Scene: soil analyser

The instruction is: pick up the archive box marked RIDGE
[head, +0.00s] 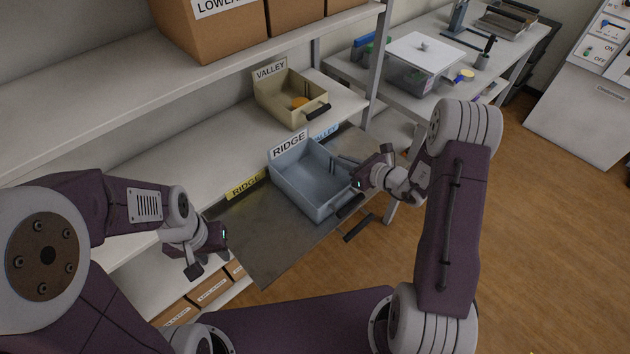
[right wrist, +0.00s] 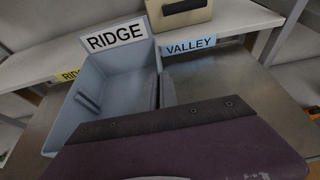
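The RIDGE archive box (head: 309,184) is an open grey-blue tray with a white RIDGE label on its back edge and a black handle at its front. It rests on a dark metal board at shelf level. It also shows in the right wrist view (right wrist: 105,95). My right gripper (head: 357,184) is at the box's right wall. In the right wrist view, its fingers (right wrist: 160,91) stand close on either side of that wall and appear shut on it. My left gripper (head: 212,252) hangs left of the board, clear of the box; its finger gap is unclear.
A beige VALLEY box (head: 291,98) stands on the shelf behind. A yellow RIDGE tag (head: 245,184) and a blue VALLEY tag (head: 326,132) mark places on the shelf edge. Cardboard boxes (head: 220,30) sit on the shelf above. A shelf post (head: 379,50) rises behind my right arm.

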